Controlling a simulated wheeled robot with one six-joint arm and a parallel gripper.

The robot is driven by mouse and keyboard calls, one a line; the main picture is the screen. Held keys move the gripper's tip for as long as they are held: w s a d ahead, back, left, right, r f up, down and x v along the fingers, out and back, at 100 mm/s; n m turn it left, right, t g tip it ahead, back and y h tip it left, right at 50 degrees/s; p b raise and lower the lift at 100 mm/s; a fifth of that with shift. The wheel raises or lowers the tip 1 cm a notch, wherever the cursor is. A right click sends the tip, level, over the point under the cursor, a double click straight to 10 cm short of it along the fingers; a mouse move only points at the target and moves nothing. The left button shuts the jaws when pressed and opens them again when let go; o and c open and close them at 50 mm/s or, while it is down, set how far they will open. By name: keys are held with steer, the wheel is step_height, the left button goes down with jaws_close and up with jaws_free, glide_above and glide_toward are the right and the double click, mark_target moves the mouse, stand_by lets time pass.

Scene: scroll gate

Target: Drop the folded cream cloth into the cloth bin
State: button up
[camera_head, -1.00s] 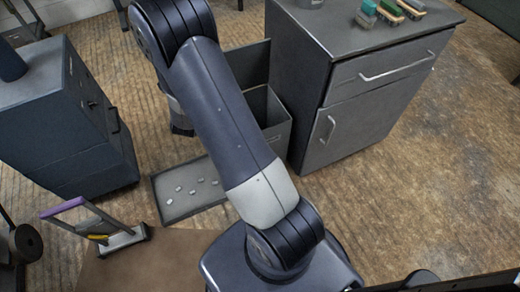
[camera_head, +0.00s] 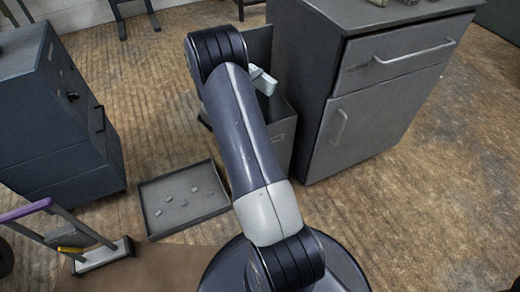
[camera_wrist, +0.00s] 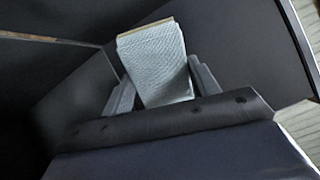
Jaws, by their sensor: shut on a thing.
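The folded cloth (camera_wrist: 155,62) is a pale, textured block in the wrist view, with a cream edge along its top. My gripper (camera_wrist: 163,80) is shut on it, one finger on each side. A grey open bin (camera_head: 281,135) with a small label on its front stands against the left side of the cabinet in the head view. My arm covers its left part, and its inside is mostly hidden. A pale piece at the arm's far end shows over the bin; I cannot tell whether it is cloth or wrist. Dark flat walls lie beyond the cloth in the wrist view.
A grey cabinet (camera_head: 385,95) stands right of the bin. A low tray (camera_head: 160,233) with several small pale pieces lies on the floor. Floor at the right is clear.

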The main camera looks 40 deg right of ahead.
step_height(320, 180, down, 6)
steer(key=b, duration=0.4)
steer(key=shift+r+b, duration=0.2)
steer(key=shift+b, duration=0.1)
steer(key=o, duration=1.1)
steer(key=shift+a, duration=0.1)
steer(key=p+v, duration=0.3)
steer(key=v, duration=0.7)
steer(key=shift+s+a, duration=0.15)
steer(key=shift+a, duration=0.15)
